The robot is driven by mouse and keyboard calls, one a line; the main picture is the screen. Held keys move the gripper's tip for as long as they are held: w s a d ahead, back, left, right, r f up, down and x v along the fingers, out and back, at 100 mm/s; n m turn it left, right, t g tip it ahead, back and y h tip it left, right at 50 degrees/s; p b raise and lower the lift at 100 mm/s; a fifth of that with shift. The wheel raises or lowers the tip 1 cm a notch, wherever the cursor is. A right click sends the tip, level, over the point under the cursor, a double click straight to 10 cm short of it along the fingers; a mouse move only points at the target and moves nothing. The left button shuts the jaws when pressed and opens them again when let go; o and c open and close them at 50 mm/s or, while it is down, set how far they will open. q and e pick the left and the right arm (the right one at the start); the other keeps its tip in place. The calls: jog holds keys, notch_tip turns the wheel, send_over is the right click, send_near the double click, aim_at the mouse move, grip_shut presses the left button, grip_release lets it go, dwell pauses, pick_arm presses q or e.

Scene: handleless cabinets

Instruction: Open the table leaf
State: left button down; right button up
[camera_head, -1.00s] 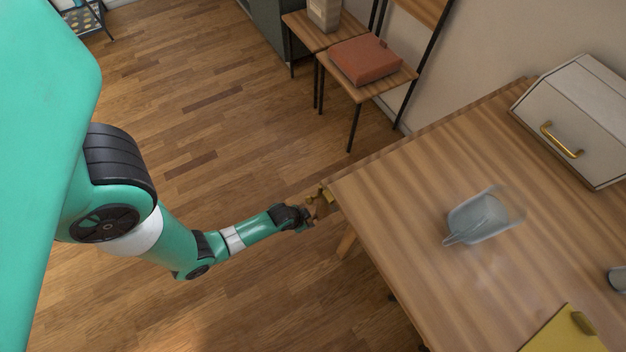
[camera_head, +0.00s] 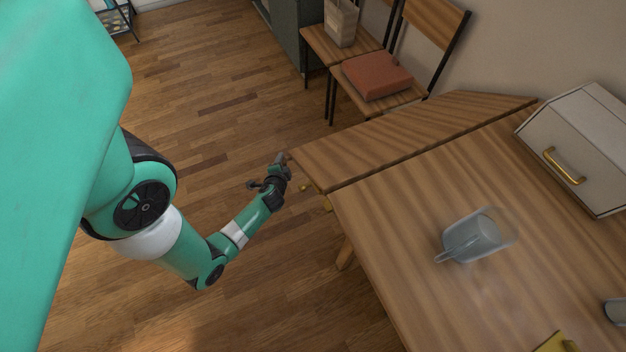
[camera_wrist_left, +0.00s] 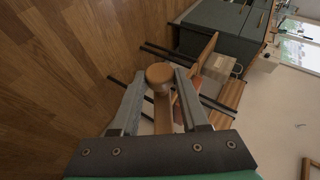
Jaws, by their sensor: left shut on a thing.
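The table leaf (camera_head: 410,132) is a wooden panel along the far left edge of the wooden table (camera_head: 400,215). It is raised to about the height of the tabletop, with a dark seam between them. In the head view my left gripper (camera_head: 281,160) is at the leaf's near outer corner. In the left wrist view the gripper (camera_wrist_left: 160,80) is shut on a round-ended wooden part (camera_wrist_left: 160,74) between its two fingers, apparently at the leaf's edge. The exact contact is too small to tell in the head view. My right gripper is not in view.
A clear scoop-like container (camera_head: 476,238) and a white box with a gold handle (camera_head: 580,150) stand on the table. The wooden floor (camera_head: 220,120) around my left arm is clear.

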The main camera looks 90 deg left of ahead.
pick_arm(q)
jog(key=a+r+m+y+b, duration=0.1)
jog(key=a+r+y+b, duration=0.1)
jog(key=r, duration=0.7)
jog(key=s+a+r+m+y+b, duration=0.1)
jog(key=r+y, duration=0.3)
jog(key=r, duration=0.4)
jog(key=shift+s+a+r+g+y+b, duration=0.3)
jog(key=shift+a+r+y+b, duration=0.1)
jog(key=shift+a, duration=0.3)
jog(key=shift+r, duration=0.1)
jog(key=c, duration=0.6)
grip_release()
jog(key=shift+o, duration=0.8)
jog(key=shift+f, duration=0.2)
